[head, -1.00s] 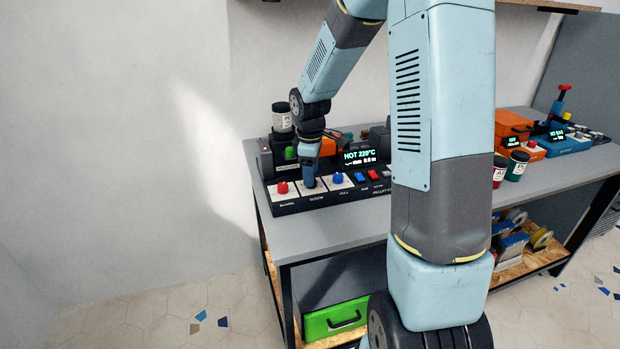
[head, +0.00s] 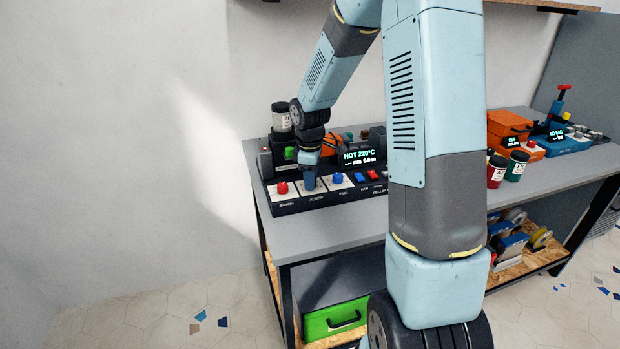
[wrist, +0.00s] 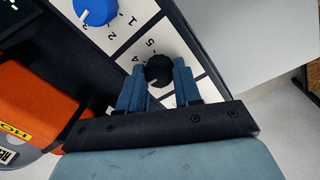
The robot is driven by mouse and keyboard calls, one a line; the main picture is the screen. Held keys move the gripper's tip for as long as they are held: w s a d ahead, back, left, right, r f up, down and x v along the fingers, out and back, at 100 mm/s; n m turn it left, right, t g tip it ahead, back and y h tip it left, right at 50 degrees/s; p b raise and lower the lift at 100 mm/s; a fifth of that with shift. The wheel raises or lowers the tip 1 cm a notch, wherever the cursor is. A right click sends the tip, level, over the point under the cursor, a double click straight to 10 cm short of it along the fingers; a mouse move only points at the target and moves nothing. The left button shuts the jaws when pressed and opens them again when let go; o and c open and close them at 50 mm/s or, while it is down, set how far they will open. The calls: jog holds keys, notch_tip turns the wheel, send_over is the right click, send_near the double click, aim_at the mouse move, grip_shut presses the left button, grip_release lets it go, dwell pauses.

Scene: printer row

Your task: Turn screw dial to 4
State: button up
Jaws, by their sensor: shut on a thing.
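The screw dial is a black round knob (wrist: 158,70) on a white scale plate (wrist: 150,38) in the wrist view. Printed numbers, a 5 and a 4 among them, show beside it. The way its pointer faces is unclear. My gripper (wrist: 158,82) has its two blue fingers on either side of the knob, shut on it. In the head view my gripper (head: 310,181) points down at the white plate between the red and blue knobs, and it hides the black knob there.
A red knob (head: 282,187) stands left of my gripper and a blue knob (head: 338,178) right. A display (head: 359,156) reads HOT 220°C behind them. The grey table (head: 325,236) is bare in front of the panel.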

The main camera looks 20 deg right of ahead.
jog(key=shift+c, duration=1.4)
jog(key=shift+m, duration=0.3)
jog(key=m, duration=0.5)
jog(key=shift+w, duration=0.1)
jog(key=m, duration=0.5)
jog(key=shift+r, duration=0.1)
jog(key=o, duration=1)
jog(key=shift+g, duration=0.3)
jog(key=shift+o, duration=0.2)
